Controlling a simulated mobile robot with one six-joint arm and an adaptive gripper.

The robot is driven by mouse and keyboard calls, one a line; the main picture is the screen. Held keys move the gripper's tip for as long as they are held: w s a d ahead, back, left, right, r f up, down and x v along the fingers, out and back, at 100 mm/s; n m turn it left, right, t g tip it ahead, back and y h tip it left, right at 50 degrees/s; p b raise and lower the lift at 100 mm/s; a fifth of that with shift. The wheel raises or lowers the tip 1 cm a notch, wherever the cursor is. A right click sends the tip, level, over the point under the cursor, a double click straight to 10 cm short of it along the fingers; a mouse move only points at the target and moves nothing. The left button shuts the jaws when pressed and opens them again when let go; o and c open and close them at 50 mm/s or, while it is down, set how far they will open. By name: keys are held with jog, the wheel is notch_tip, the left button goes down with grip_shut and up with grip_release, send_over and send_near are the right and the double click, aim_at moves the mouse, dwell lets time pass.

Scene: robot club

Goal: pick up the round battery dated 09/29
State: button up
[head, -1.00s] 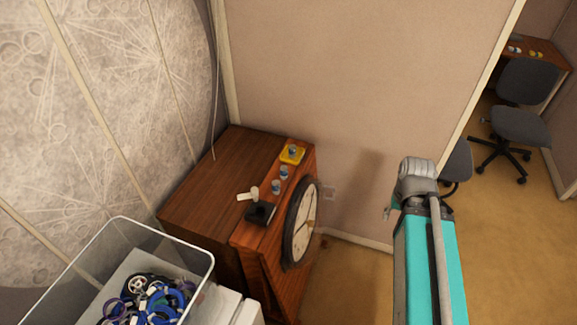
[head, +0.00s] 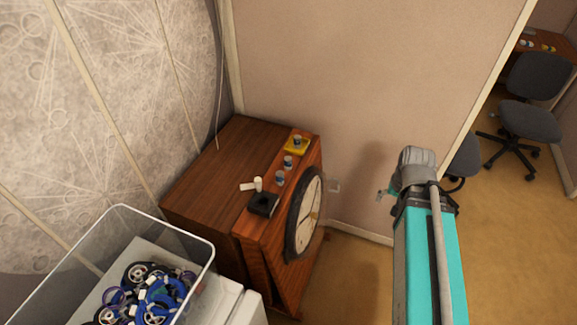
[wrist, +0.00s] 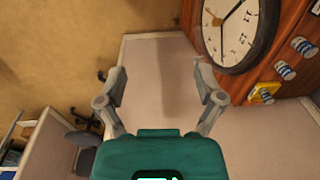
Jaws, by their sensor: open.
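Small round batteries stand in a row on top of the wooden clock cabinet. One battery (head: 297,141) is on a yellow base (head: 298,148); two more, the middle one (head: 288,161) and the near one (head: 280,177), stand on the wood. They also show at the right edge of the wrist view, such as one battery (wrist: 303,46). Their dates are too small to read, so I cannot tell which is 09/29. My gripper (wrist: 159,84) is open and empty, well apart from the batteries and facing the wall and floor.
A black holder (head: 263,204) and a white cylinder (head: 258,184) sit nearer on the cabinet (head: 225,165). A clock (head: 303,215) is on its front face. A clear bin (head: 190,240) of wheels stands at lower left. Chairs (head: 530,120) are at right.

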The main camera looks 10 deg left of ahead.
jog(key=w+a+f+m+t+y+b, duration=0.2)
jog(key=w+a+f+m+y+b, duration=0.1)
jog(key=w+a+f+m+b, duration=0.4)
jog(key=m+t+y+b, duration=0.5)
jog(key=m+y+b, duration=0.2)
jog(key=m+b, duration=0.85)
send_near(291, 162)
jog(key=d, duration=0.1)
jog(key=s+d, duration=0.1)
jog(key=shift+s+d+r, duration=0.1)
jog(key=shift+s+d, duration=0.05)
jog(key=shift+d, duration=0.1)
jog(key=shift+w+a+r+m, duration=0.1)
jog(key=shift+w+a+m, duration=0.15)
jog(key=shift+a+m, duration=0.25)
jog(key=shift+d, duration=0.1)
jog(key=b+x, duration=0.3)
jog(key=x, duration=0.4)
jog(key=shift+w+a, duration=0.2)
jog(key=shift+a, duration=0.1)
jog(key=shift+w+a+b, duration=0.2)
jog(key=shift+a+b, duration=0.15)
jog(key=shift+f, duration=0.2)
